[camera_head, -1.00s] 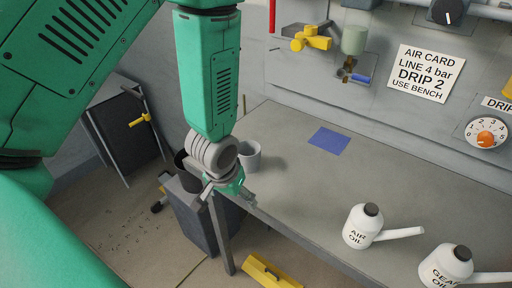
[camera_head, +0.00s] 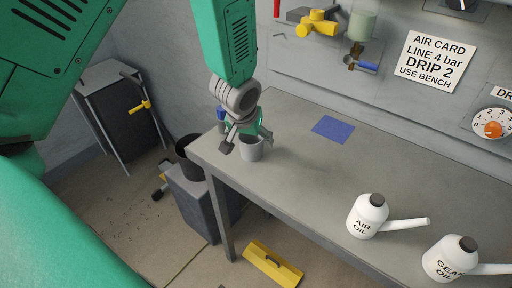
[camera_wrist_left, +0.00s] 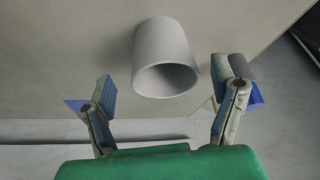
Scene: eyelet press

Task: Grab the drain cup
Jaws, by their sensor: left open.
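The drain cup (camera_head: 251,150) is a plain light grey cup standing upright on the bench near its left end. My left gripper (camera_head: 246,141) is just above and beside it, its fingers spread to either side of the cup in the head view. In the left wrist view the cup (camera_wrist_left: 165,60) lies ahead, between and beyond the two open fingertips (camera_wrist_left: 167,88), its rim towards me. No finger visibly touches it, and the gripper is empty. My right gripper is not in view.
An air oil can (camera_head: 366,215) and a gear oil can (camera_head: 447,258) stand on the bench (camera_head: 290,165) at right. A blue square (camera_head: 333,129) lies behind the cup. A black bucket (camera_head: 189,158) and yellow object (camera_head: 272,264) are beyond the bench edge.

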